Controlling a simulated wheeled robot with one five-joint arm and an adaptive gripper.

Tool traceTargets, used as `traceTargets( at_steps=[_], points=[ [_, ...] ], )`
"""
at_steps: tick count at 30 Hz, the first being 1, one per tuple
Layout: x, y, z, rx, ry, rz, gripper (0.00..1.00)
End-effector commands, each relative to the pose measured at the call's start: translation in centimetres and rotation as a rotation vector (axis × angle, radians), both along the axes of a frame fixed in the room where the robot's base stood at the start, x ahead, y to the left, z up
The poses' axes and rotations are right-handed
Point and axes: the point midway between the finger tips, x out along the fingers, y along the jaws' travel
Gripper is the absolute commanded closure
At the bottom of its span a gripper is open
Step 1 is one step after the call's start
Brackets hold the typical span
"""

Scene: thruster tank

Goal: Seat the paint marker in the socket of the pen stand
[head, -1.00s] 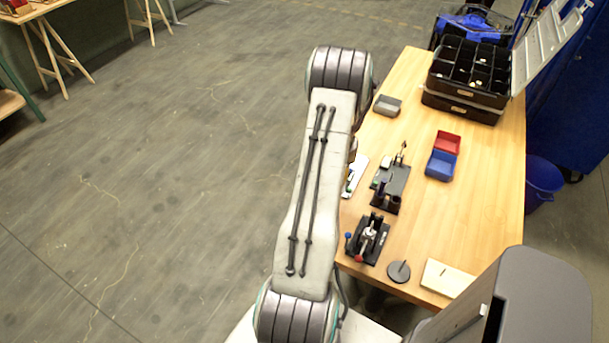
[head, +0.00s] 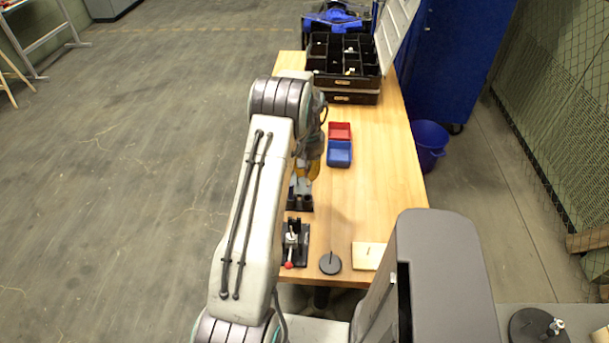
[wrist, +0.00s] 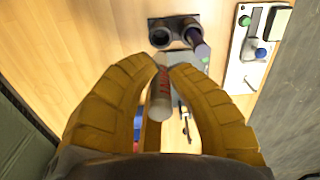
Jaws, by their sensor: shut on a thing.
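My gripper (wrist: 164,68) has yellow-brown fingers, shut on the paint marker (wrist: 160,98), a pale cylinder with reddish lettering. In the wrist view the marker's lower part shows between the fingers; its upper part is partly hidden at the fingertips. The dark pen stand (wrist: 161,23) lies just beyond the fingertips, with one socket that looks empty (wrist: 160,38) and another holding a dark purple pen (wrist: 197,42). The marker looks apart from the stand. In the head view my gripper (head: 312,166) is over the table just above the pen stand (head: 300,203), partly hidden by my arm.
A clamp with a red knob (head: 292,243), a black disc with a thin rod (head: 330,264) and a cream board (head: 368,256) are near. Red (head: 340,131) and blue (head: 340,154) bins stand beyond. A panel with green and blue knobs (wrist: 252,48) lies beside the stand. The table's right side is clear.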

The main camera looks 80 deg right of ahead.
Motion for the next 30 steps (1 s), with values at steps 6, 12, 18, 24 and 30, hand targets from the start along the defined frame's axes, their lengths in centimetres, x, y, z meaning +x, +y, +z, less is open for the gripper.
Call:
traceTargets(
  at_steps=[6,12,18,24,30],
  points=[
    [0.0,0.2,-0.2,-0.001,0.000,0.046,1.00],
    [0.0,0.3,-1.1,0.000,0.000,0.050,1.00],
    [0.1,0.2,-2.4,-0.002,0.000,0.049,1.00],
    [0.0,0.3,-3.7,-0.001,0.000,0.049,1.00],
    [0.1,0.2,-4.1,-0.001,0.000,0.049,1.00]
  ],
)
